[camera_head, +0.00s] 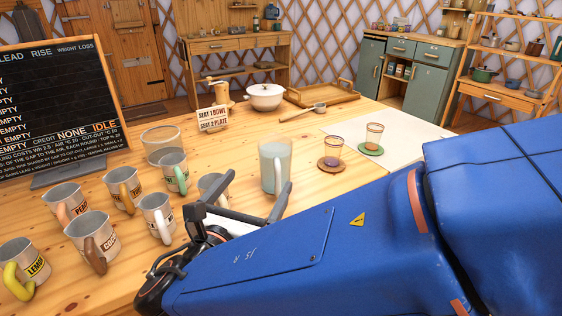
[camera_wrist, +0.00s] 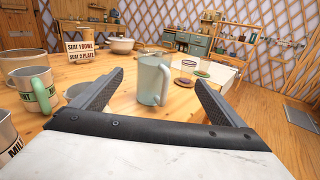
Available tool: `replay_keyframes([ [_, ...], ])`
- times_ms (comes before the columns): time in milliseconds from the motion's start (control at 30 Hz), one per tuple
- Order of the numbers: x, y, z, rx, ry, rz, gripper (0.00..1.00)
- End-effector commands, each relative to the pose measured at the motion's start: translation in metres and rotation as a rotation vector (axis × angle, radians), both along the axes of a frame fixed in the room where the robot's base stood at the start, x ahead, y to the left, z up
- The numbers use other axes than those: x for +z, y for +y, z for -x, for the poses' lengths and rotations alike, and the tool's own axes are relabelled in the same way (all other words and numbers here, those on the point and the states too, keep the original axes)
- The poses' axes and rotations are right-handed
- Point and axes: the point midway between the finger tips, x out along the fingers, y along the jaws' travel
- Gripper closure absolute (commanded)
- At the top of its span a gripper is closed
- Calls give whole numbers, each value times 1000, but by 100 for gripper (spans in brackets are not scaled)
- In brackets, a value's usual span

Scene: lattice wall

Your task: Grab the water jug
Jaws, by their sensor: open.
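The water jug (camera_head: 271,168) is a tall pale blue-green jug with a white handle. It stands upright on the wooden table. In the wrist view the jug (camera_wrist: 150,80) stands ahead of my gripper, seen between the two fingers, with its handle toward me and to the right. My gripper (camera_wrist: 156,88) is open and empty, with the jug beyond its fingertips. In the head view my gripper (camera_head: 248,192) is low over the table, close to the jug on its near left side. Whether a finger touches the jug cannot be told.
Several labelled mugs (camera_head: 157,217) stand left of my gripper, one partly hidden behind it. A clear glass container (camera_head: 161,145) is behind them. Two small glasses on coasters, one brown (camera_head: 331,165) and one green (camera_head: 370,149), stand right of the jug. A white pot (camera_head: 265,97) is farther back.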

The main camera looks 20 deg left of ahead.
Motion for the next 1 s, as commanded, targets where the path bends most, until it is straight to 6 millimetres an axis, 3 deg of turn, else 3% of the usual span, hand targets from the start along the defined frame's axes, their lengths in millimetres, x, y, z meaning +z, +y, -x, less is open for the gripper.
replay_keyframes([
  [167,1,10,3,23,-18,15,7],
  [800,0,9,-92,20,-16,15,7],
  [1000,0,9,-112,21,-15,14,7],
])
